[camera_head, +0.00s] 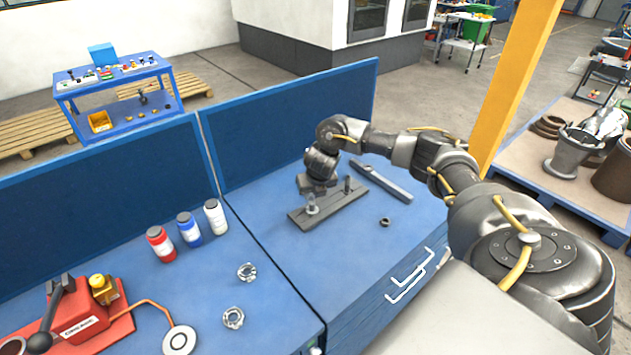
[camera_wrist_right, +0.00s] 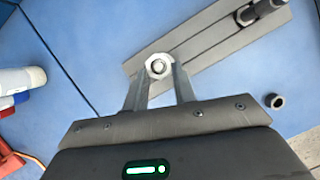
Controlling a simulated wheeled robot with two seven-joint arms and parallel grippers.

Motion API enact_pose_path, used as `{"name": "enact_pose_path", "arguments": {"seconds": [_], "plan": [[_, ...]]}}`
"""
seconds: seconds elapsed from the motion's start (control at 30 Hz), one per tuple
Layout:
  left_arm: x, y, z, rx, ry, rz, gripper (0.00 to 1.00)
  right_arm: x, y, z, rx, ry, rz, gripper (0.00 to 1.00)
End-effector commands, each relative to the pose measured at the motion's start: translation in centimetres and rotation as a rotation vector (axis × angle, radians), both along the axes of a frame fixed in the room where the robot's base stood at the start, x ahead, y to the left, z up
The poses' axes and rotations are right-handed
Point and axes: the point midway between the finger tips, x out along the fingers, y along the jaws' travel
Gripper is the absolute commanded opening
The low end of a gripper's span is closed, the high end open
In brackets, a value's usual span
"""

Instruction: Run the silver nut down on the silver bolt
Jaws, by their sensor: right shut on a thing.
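The silver nut (camera_wrist_right: 159,67) sits around the silver bolt (camera_wrist_right: 159,66), whose end shows through the nut's hole in the right wrist view. My right gripper (camera_wrist_right: 158,80) is shut on the nut, with a finger at each side. In the head view my right gripper (camera_head: 312,190) points down over the left end of a dark grey plate (camera_head: 340,206), where the silver bolt (camera_head: 312,208) stands upright. How far down the bolt the nut sits cannot be told. My left gripper is not in view.
A dark bolt (camera_head: 347,185) stands at the plate's other end. A dark nut (camera_head: 384,222) lies right of the plate, and a long grey bar (camera_head: 381,181) behind. Bottles (camera_head: 189,229), two silver rings (camera_head: 233,317) and a red device (camera_head: 75,320) occupy the left bench.

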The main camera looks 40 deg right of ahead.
Motion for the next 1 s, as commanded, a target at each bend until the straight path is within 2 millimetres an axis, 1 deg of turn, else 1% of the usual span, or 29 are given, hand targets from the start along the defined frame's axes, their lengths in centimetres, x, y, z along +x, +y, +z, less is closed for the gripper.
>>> {"name": "enact_pose_path", "arguments": {"seconds": [0.03,0.33,0.4,0.67,0.9,1.0], "plan": [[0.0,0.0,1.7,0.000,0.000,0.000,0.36,0.3,0.3,1.0,0.004,-0.007,-0.047,0.00],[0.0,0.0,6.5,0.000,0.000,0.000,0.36,0.4,0.7,1.0,0.006,-0.006,-0.354,0.00],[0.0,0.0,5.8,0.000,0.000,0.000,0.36,0.6,1.0,0.2,0.007,-0.007,-0.457,0.00],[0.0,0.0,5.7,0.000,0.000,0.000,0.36,0.7,1.4,0.2,0.004,-0.007,-0.830,0.00],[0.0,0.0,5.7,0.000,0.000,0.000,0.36,0.7,1.6,0.1,0.007,-0.001,-1.014,0.00],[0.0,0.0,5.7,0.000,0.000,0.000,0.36,0.6,1.7,0.0,0.007,0.001,-1.049,0.00]]}}
